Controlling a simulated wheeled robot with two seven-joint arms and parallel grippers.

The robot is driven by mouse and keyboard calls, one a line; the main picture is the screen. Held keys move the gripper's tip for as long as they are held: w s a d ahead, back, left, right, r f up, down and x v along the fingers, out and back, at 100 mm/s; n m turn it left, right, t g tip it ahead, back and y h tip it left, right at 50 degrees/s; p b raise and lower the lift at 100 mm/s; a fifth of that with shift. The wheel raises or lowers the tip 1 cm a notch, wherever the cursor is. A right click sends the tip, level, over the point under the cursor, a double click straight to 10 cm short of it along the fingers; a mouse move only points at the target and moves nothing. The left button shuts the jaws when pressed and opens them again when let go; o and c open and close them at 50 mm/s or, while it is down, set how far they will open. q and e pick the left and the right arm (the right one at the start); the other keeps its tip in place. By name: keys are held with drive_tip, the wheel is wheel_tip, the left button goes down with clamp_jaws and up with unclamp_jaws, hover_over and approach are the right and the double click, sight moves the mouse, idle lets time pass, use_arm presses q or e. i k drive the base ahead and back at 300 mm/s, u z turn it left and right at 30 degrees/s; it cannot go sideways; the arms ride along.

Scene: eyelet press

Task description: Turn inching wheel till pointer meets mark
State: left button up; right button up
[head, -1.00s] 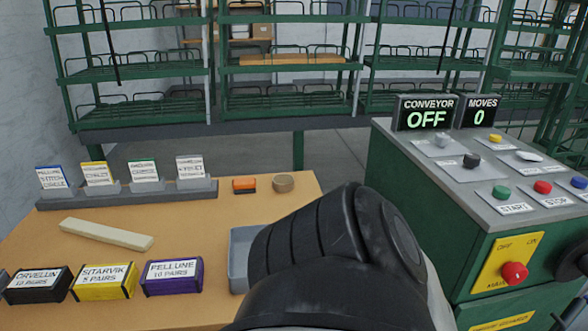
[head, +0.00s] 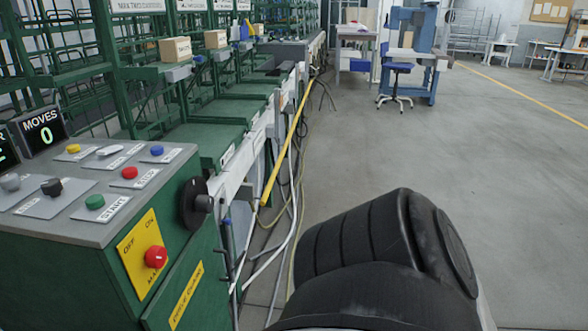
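A black wheel (head: 194,206) with a dark knob sits on the right side face of the green control cabinet (head: 85,285) in the head view. I see it steeply from the side, and no pointer or mark can be made out on it. Neither of my grippers shows. Only a thick black and grey part of my own arm fills the lower right, clear of the wheel in the picture.
The cabinet top carries several buttons, including a green START button (head: 95,202). A red main switch (head: 156,257) is on a yellow plate on its front. A green conveyor line (head: 200,145) with cables beside it runs back. The floor (head: 420,150) at right is open.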

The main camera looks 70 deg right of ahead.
sight(196, 201)
drive_tip(key=z, duration=1.7)
drive_tip(key=i, duration=0.5)
drive_tip(key=k, duration=0.5)
drive_tip(key=z, duration=1.6)
drive_tip(key=i, duration=0.6)
drive_tip(key=u, duration=2.25)
